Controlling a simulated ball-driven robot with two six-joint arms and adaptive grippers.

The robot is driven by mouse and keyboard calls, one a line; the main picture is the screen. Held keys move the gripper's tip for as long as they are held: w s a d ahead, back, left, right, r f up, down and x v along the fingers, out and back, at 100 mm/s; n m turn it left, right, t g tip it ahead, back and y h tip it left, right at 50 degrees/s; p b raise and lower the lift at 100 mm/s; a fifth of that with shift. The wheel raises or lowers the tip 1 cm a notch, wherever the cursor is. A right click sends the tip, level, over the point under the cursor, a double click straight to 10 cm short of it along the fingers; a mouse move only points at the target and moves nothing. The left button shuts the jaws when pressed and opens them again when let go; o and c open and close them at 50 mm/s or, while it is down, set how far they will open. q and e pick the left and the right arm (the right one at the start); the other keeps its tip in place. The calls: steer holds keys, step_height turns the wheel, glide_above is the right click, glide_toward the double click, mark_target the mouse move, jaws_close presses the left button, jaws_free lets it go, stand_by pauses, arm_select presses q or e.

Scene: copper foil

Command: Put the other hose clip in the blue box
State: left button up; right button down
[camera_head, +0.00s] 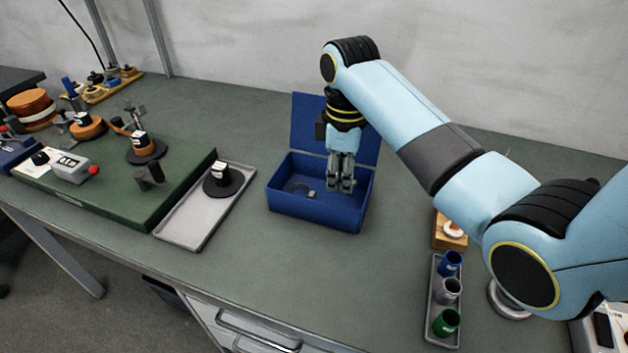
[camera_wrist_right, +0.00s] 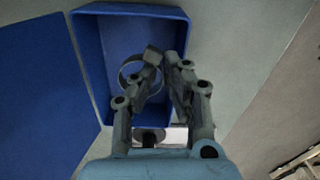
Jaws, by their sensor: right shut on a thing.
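The blue box (camera_head: 316,213) stands open on the bench with its lid raised at the back. One hose clip (camera_head: 298,188), a thin ring with a small block, lies inside toward the left. My right gripper (camera_head: 343,187) points down into the box opening, right of that clip. It is shut on a hose clip, mostly hidden by the fingers in the head view. In the right wrist view, a ring with a grey block (camera_wrist_right: 152,55) shows at the fingertips; I cannot tell whether it is the held clip or the one lying below. My left gripper is not in view.
A grey tray (camera_head: 185,233) with a black spool stands left of the box, beside a green board (camera_head: 120,210) holding several parts. A rack with three cups (camera_head: 448,291) is at the right, below my arm. Bench in front of the box is clear.

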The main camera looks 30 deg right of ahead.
mark_target(340, 203)
steer(key=shift+w+d+f, duration=0.25)
steer(key=shift+f, duration=0.2)
steer(key=shift+w+d+f, duration=0.25)
steer(key=shift+f, duration=0.2)
step_height(340, 203, down, 6)
steer(key=shift+r, duration=0.1)
steer(key=shift+w+f, duration=0.1)
steer(key=shift+f, duration=0.3)
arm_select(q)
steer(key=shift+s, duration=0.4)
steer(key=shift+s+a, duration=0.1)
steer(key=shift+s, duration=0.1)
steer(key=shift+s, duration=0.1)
arm_select(e)
steer(key=c, duration=1.7)
jaws_free()
steer(key=shift+f, duration=0.1)
